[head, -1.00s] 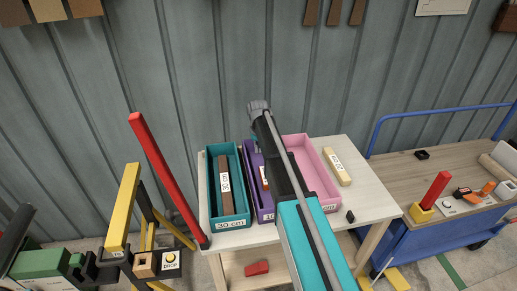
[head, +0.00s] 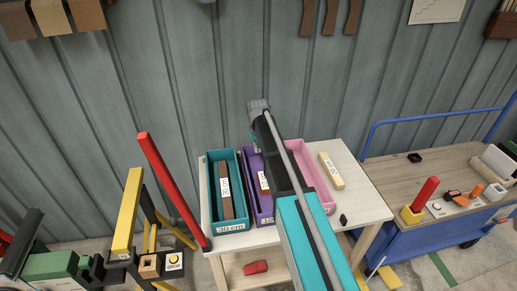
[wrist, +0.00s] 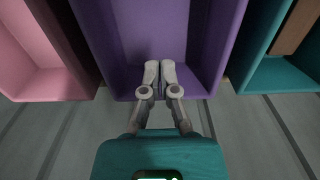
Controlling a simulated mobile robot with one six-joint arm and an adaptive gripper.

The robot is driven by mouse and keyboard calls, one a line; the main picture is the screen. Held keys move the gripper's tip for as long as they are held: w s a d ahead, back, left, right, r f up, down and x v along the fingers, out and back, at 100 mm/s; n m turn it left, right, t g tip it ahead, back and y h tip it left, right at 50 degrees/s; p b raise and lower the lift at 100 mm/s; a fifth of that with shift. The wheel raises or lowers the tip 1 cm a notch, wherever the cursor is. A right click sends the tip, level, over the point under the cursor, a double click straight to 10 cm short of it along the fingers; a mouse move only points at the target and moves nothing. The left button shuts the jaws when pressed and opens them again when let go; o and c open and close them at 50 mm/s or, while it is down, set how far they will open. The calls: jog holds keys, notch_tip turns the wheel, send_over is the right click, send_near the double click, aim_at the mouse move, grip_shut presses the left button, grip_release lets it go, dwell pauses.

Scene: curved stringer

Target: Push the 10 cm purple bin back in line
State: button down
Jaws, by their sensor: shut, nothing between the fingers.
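The purple bin (head: 249,186) stands on the table between the teal bin (head: 213,198) and the pink bin (head: 323,185). A brown block with a white label (head: 263,183) lies in it; my arm hides much of its right side. My gripper (wrist: 160,70) is shut and empty. In the wrist view its fingers overlap the near end wall of the purple bin (wrist: 206,86); I cannot tell whether they touch it. In the head view my gripper reaches over the bins to their wall side, and its fingertips are hidden.
The bins stand close together on a pale table (head: 355,208). A light wooden block (head: 331,171) and a small black piece (head: 343,219) lie to the right. The corrugated wall (head: 200,90) is behind. A red post (head: 172,188) rises at the table's left edge.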

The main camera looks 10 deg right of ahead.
jog(key=shift+r+p, duration=1.7)
jog(key=shift+r, duration=0.3)
jog(key=s+r+p, duration=0.2)
jog(key=s, duration=1.1)
jog(key=s+r+p, duration=0.1)
jog(key=s+r, duration=0.1)
jog(key=s, duration=1.2)
jog(key=shift+s+p, duration=0.25)
jog(key=shift+p, duration=0.15)
